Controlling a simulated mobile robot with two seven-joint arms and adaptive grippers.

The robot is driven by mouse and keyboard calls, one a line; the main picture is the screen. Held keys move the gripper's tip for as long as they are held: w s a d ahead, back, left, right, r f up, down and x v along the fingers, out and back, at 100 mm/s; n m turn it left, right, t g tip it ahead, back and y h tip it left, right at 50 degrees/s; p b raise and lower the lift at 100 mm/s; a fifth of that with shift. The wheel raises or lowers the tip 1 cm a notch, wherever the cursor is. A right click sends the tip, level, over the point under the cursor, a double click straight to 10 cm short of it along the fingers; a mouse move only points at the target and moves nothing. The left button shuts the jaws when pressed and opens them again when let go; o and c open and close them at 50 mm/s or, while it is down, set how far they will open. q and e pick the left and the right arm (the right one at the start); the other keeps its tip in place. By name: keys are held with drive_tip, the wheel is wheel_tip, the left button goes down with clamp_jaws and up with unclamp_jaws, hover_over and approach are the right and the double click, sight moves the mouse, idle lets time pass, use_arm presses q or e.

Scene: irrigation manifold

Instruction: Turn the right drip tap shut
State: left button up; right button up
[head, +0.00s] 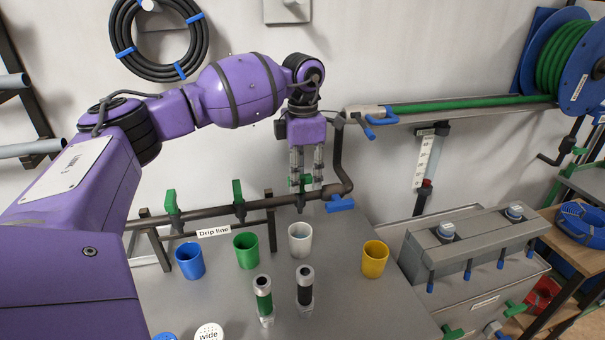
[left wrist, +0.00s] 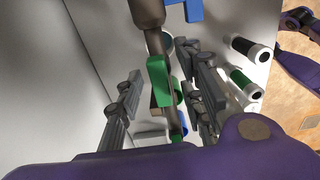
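The right drip tap has a green handle (head: 305,181) on the brown drip line pipe (head: 270,203), behind the white cup. My left gripper (head: 307,184) points down over this tap, its two fingers apart. In the left wrist view the green handle (left wrist: 160,84) lies between the spread fingers of my left gripper (left wrist: 165,95), with gaps seen at both sides. The fingers partly hide the handle in the head view. The other two drip taps, the left one (head: 172,201) and the middle one (head: 239,195), have upright green handles. My right gripper is not in view.
Blue (head: 190,262), green (head: 247,252), white (head: 300,241) and yellow (head: 375,260) cups stand on the grey bench (head: 365,310). Two short cylinders, green-banded (head: 263,297) and black (head: 305,287), stand in front. A blue handle (head: 340,203) sits right of the tap.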

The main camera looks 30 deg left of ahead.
use_arm(q)
drive_tip(key=shift+f, duration=0.1)
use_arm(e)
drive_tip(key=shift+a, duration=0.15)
use_arm(q)
clamp_jaws()
drive_tip(key=shift+m, duration=0.4)
drive_tip(key=m, duration=0.4)
drive_tip(key=shift+s+d+m, duration=0.1)
drive_tip(key=shift+s+m, duration=0.05)
drive_tip(key=shift+m, duration=0.25)
drive_tip(key=m, duration=0.4)
drive_tip(key=shift+s+m+b, duration=0.15)
drive_tip(key=shift+m+b, duration=0.15)
drive_tip(key=shift+b, duration=0.05)
drive_tip(key=m, duration=0.6)
drive_tip(key=shift+s+b, duration=0.15)
drive_tip(key=shift+b, duration=0.25)
drive_tip(key=shift+s+m, duration=0.1)
drive_tip(key=shift+m, duration=1.2)
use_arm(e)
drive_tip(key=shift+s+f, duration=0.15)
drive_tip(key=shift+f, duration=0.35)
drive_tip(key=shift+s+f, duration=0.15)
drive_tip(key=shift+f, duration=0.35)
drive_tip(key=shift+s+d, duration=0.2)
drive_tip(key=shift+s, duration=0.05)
